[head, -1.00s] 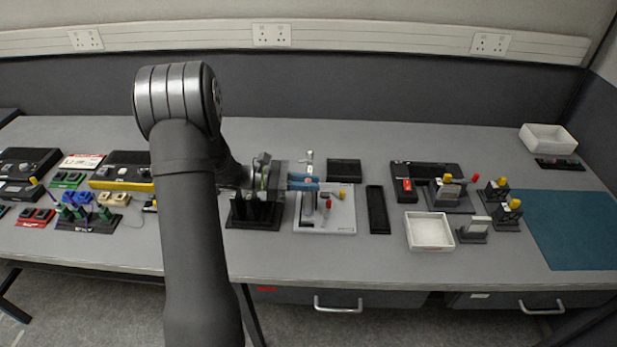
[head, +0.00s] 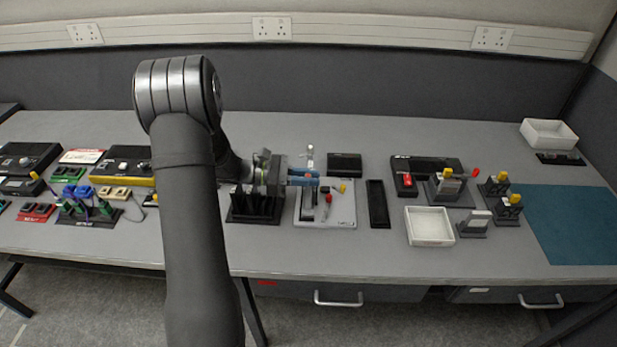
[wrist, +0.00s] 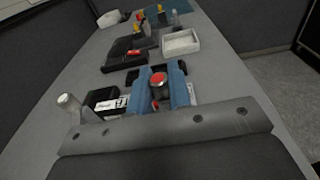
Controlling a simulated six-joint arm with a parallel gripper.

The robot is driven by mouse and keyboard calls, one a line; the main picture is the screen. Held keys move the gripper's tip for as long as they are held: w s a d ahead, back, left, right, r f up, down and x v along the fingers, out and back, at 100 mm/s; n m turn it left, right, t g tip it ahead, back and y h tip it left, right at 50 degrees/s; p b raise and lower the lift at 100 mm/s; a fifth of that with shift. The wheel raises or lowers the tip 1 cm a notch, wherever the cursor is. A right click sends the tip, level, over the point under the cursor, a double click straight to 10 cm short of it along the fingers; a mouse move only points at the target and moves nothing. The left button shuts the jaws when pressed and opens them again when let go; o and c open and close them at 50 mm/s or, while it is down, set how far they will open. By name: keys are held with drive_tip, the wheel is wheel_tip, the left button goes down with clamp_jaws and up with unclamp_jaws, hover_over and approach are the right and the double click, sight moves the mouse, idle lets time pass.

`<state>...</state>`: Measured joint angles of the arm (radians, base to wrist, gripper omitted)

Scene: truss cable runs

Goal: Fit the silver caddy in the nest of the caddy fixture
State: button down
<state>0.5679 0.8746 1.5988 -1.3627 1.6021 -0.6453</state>
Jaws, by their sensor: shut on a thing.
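My gripper (head: 309,178), with blue fingers, is over the left part of a light grey plate (head: 340,218), which I take for the caddy fixture. A silver body (head: 308,209) shows below the fingers, close to the plate. Fingers and wrist hide the nest, so I cannot tell whether the piece is seated. Red (head: 328,198) and yellow (head: 343,188) knobs stand on the plate to the right of the fingers.
A silver post (head: 310,152) stands behind the gripper, near a black box (head: 345,164). A black tray (head: 377,204) and a white bin (head: 430,227) lie to the right. A black stand (head: 243,212) is close on the left. The blue mat (head: 580,225) is clear.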

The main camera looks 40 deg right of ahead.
drive_tip(key=shift+f, duration=0.15)
drive_tip(key=shift+f, duration=0.7)
idle(0.4)
drive_tip(key=c, duration=0.9)
unclamp_jaws()
drive_tip(key=shift+r, duration=0.1)
drive_tip(key=shift+r, duration=3.65)
